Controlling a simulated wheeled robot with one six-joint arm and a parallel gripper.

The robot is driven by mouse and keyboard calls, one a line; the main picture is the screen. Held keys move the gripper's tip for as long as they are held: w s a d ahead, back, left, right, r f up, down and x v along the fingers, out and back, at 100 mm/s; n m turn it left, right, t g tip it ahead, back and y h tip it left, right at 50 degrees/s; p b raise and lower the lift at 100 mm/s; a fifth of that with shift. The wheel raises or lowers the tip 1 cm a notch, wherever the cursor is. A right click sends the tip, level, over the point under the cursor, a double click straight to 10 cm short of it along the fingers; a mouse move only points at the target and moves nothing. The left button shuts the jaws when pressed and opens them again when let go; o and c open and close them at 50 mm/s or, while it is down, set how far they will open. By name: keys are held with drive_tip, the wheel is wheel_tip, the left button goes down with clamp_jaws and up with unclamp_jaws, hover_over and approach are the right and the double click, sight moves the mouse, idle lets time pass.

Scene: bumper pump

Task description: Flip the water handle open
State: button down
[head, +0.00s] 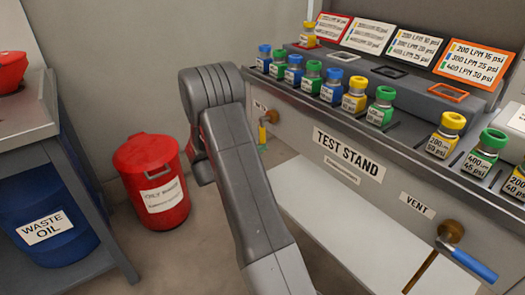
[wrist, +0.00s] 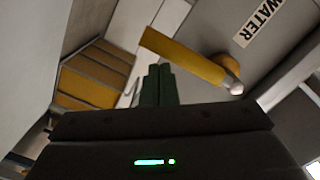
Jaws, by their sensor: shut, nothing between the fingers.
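The water handle is a yellow bar (wrist: 183,56) in the wrist view, running from upper left to a pale pivot (wrist: 233,78) beside the WATER label (wrist: 265,22). In the head view the handle (head: 262,134) hangs down beside a brass valve (head: 272,117) on the stand's front, left of the TEST STAND label. My gripper (wrist: 158,72) is shut and empty. Its fingertips lie just below the bar in the wrist view; I cannot tell whether they touch it.
The test stand (head: 300,118) carries several colored bottles. A blue vent handle (head: 468,262) sticks out at lower right. A red bin (head: 155,190) stands on the floor left of my arm. A blue waste oil drum (head: 45,235) sits under the left bench.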

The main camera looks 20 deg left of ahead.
drive_tip(key=shift+w+a, duration=0.2)
drive_tip(key=shift+a, duration=0.05)
drive_tip(key=shift+f, duration=0.1)
idle(0.4)
